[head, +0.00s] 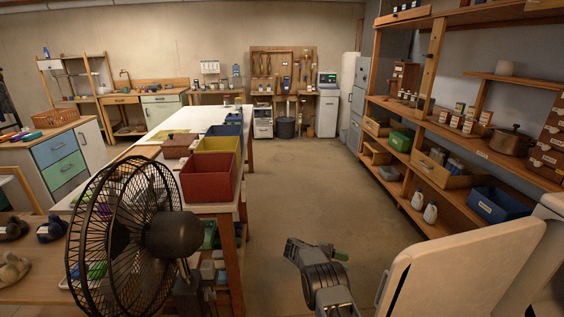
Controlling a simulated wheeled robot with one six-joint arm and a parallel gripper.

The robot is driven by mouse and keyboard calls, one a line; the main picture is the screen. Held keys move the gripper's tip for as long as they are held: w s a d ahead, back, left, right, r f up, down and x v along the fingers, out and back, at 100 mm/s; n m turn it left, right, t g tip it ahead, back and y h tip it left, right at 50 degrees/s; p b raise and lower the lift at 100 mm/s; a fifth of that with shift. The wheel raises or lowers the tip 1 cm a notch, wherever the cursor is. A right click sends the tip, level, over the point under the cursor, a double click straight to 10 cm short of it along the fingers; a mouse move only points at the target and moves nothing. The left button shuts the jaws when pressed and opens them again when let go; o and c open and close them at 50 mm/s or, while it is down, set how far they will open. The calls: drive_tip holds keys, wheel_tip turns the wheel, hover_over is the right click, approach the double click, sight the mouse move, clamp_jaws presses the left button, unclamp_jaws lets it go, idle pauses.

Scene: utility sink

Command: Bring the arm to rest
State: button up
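My arm shows at the bottom, right of centre, over the bare floor. Its dark end, which looks like my gripper (296,249), points up and left. It is apart from the table and the shelves. I cannot make out two separate fingertips, so open or shut is unclear. A small green piece (340,256) shows at the right side of the dark end; I cannot tell whether it is part of the arm or something else. A large pale panel at the lower right looks like part of my own body.
A black fan (128,232) stands close at the left. A long table (198,118) carries a red bin (209,180), a yellow bin (219,143) and a blue bin. Wooden shelves (462,205) with pots and boxes line the right wall. The floor (305,175) between is clear.

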drive_tip(key=w+a+f+n+t+y, duration=0.1)
drive_tip(key=w+f+n+t+y, duration=0.35)
drive_tip(key=w+n+t, duration=0.6)
drive_tip(key=a+r+n+t+y+p, duration=0.2)
drive_tip(key=a+r+n+t+y, duration=0.5)
drive_tip(key=a+y, duration=0.45)
drive_tip(key=s+a+r+n+g+y, duration=0.1)
drive_tip(key=s+r+g, duration=0.25)
drive_tip(key=s, duration=0.35)
drive_tip(key=s+a+r+n+g+y+p, duration=0.15)
drive_tip(key=s+r, duration=0.25)
drive_tip(key=s, duration=0.4)
drive_tip(key=s+r+n+g, duration=0.1)
drive_tip(key=s+r+g, duration=0.25)
drive_tip(key=s, duration=0.35)
drive_tip(key=s+d+r+n+h+p, duration=0.1)
drive_tip(key=s+d+r, duration=0.1)
drive_tip(key=s+r, duration=0.4)
drive_tip(key=s+d+r+n+t+h+p, duration=0.1)
drive_tip(key=s+d+r, duration=0.2)
drive_tip(key=s+r, duration=0.4)
drive_tip(key=s, duration=0.4)
drive_tip(key=shift+s+r, duration=0.15)
drive_tip(key=shift+r, duration=0.05)
